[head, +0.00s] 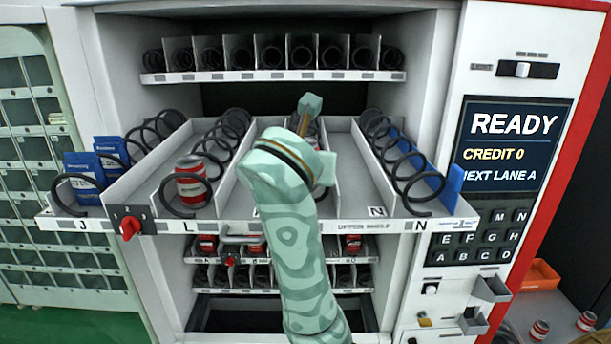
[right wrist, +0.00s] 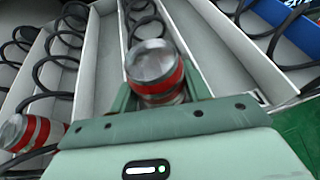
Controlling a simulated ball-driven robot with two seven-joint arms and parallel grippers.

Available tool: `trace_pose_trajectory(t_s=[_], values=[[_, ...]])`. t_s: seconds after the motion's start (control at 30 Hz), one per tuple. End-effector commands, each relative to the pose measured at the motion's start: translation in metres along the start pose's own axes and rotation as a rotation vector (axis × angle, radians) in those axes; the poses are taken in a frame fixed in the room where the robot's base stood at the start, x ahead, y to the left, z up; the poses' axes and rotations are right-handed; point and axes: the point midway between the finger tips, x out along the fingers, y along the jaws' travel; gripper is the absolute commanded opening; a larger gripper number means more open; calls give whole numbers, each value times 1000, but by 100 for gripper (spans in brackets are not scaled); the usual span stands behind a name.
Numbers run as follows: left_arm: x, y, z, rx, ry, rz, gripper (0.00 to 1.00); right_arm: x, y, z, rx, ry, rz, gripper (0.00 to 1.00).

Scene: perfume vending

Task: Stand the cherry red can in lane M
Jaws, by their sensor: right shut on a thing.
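The cherry red can (right wrist: 158,78), red and pale with a silver lid, sits between the fingers of my right gripper (right wrist: 160,92) in the right wrist view. My right gripper is shut on it, with the lid facing the camera. A black coil shows just beyond it, in the lane right of lane L. Whether the can touches the lane floor I cannot tell. Another red can (head: 192,182) stands in lane L at its coil. My left gripper is out of view.
The pulled-out shelf (head: 265,225) has thin upright dividers. Blue packs (head: 82,178) stand at left.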

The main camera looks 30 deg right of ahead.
Motion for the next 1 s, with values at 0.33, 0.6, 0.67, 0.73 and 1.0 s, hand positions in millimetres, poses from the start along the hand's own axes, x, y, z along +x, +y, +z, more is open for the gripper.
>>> trace_pose_trajectory(t_s=[0.33, 0.6, 0.67, 0.73, 1.0], values=[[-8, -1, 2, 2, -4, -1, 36, 10, -2, -25, -1, -1, -3, 21], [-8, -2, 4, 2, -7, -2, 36, 11, -2, -28, -1, -1, -3, 56], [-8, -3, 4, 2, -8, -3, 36, 11, -2, -28, -1, -1, -3, 56], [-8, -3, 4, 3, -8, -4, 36, 11, -2, -28, -1, -1, -3, 56], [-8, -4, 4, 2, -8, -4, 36, 11, -1, -24, -2, 0, -3, 56]])
